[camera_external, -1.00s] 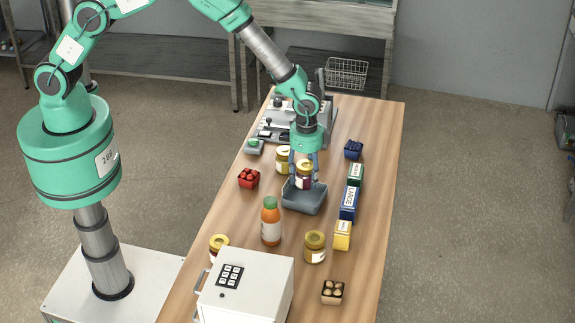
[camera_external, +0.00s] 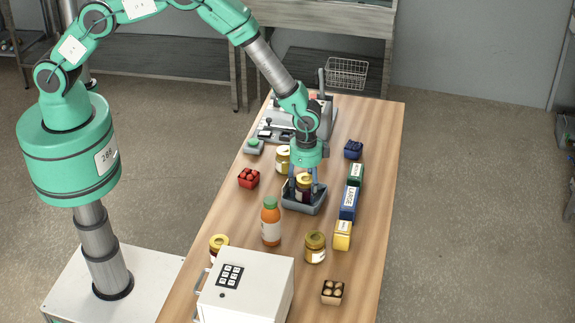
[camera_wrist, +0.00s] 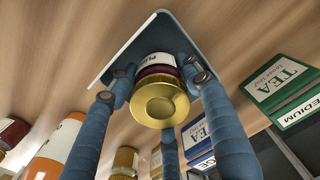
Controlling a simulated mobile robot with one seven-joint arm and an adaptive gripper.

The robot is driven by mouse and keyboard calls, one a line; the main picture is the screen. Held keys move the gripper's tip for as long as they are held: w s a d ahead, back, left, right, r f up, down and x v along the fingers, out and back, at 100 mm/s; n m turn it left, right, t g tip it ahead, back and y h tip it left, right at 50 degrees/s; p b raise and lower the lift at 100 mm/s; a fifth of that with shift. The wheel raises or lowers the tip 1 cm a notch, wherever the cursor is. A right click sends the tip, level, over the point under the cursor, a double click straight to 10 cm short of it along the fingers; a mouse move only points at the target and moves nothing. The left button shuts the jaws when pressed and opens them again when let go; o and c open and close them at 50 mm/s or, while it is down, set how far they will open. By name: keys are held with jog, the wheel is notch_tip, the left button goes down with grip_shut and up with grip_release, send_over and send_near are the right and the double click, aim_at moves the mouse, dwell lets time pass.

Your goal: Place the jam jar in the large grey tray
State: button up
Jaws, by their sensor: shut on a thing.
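The jam jar (camera_external: 304,185) has a gold lid and dark red contents. It also shows in the wrist view (camera_wrist: 158,98), upright with its lid towards the camera. My gripper (camera_external: 305,183) is shut on the jar, its blue-grey fingers around its sides. The large grey tray (camera_external: 309,208) is on the table directly below, and its rim also shows in the wrist view (camera_wrist: 126,42). The jar is low, inside the tray's outline. I cannot tell whether its base touches the tray floor.
An orange bottle (camera_external: 271,222) and a gold-lidded jar (camera_external: 315,246) stand in front of the tray. Another jar (camera_external: 283,158) stands behind it. Blue (camera_external: 348,203) and yellow (camera_external: 342,235) boxes line the right. A white cabinet (camera_external: 246,285) stands at the front.

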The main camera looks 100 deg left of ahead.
jog(key=shift+f, duration=0.15)
jog(key=o, duration=1.2)
notch_tip(320, 180, up, 12)
jog(key=shift+r+b, duration=0.1)
jog(key=shift+b, duration=0.9)
jog(key=shift+r, duration=0.1)
